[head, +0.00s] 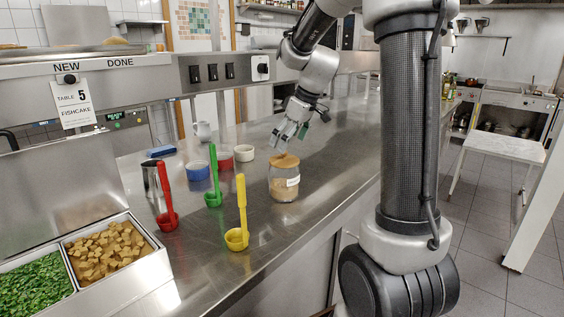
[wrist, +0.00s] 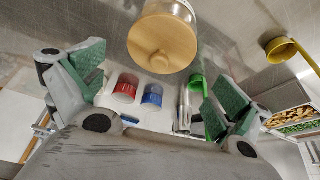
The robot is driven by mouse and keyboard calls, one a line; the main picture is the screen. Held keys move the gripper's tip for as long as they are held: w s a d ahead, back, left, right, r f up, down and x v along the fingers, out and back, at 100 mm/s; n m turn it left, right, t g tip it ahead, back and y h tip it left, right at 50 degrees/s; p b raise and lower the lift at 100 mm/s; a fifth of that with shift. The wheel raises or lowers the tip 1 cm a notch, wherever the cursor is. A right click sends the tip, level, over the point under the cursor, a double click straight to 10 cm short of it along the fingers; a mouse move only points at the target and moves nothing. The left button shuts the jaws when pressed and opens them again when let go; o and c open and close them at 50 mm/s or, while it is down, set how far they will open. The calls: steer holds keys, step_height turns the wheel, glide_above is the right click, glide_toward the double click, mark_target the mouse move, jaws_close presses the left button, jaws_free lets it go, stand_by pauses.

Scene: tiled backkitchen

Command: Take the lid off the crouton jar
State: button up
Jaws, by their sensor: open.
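The crouton jar (head: 284,186) is a clear glass jar with a white label, standing upright on the steel counter. Its round wooden lid (head: 285,160) sits on top. In the wrist view the lid (wrist: 162,43) shows from above with a small knob, and the glass rim (wrist: 178,6) shows behind it. My gripper (head: 290,141) is just above the lid in the head view. In the wrist view its green-padded fingers (wrist: 158,85) are spread wide and empty, with the lid beyond and between them. Whether a fingertip touches the lid cannot be told.
Red (head: 167,200), green (head: 213,180) and yellow (head: 238,225) ladles stand left of the jar. A bin of brown cubes (head: 104,250) is at left. Counter right of the jar is clear.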

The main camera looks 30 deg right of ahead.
mark_target(286, 152)
steer(key=x, duration=0.5)
steer(key=shift+s+d+f, duration=0.1)
steer(key=shift+s+d, duration=0.1)
steer(key=shift+d, duration=0.05)
steer(key=c, duration=0.9)
steer(key=shift+o, duration=0.2)
